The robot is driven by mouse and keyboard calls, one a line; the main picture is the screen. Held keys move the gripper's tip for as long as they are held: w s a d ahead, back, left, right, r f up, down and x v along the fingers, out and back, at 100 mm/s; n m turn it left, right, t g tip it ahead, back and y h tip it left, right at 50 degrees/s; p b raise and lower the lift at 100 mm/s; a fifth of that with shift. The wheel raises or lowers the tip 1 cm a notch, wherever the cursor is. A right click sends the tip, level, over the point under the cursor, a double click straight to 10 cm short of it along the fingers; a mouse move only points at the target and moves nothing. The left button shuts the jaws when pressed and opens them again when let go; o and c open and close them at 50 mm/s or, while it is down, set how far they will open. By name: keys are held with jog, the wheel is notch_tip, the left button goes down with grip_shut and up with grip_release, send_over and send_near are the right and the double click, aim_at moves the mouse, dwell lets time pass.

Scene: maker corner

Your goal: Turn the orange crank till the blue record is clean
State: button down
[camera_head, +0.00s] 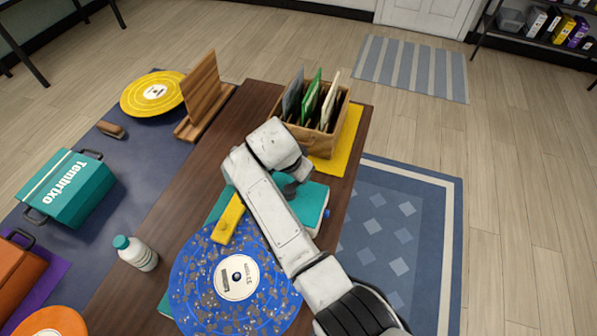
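The blue record (195,290) lies flat on a teal machine (311,205) and is covered in grey and tan specks. Its white centre label (236,277) shows. A yellow bar (228,218) reaches over the record's far edge. No orange crank is visible; my arm covers part of the machine. My gripper (292,187) is a dark shape beyond the record, above the teal machine's far part. Its fingers are mostly hidden by my arm, so I cannot tell its opening or whether it touches anything.
A wooden crate (322,140) of sleeves stands beyond my arm on a yellow mat (349,140). A white bottle (137,254) stands left of the record. A wooden stand (201,95), yellow record (152,93) and teal box (68,188) are further left.

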aim_at(290, 190)
dwell(0.4)
jog(key=c, duration=1)
grip_release()
jog(key=shift+c, duration=0.2)
jog(key=v, duration=1)
jog(key=shift+s+r+b, duration=0.15)
jog(key=shift+r+b, duration=0.2)
jog(key=shift+b, duration=0.1)
jog(key=shift+a, duration=0.1)
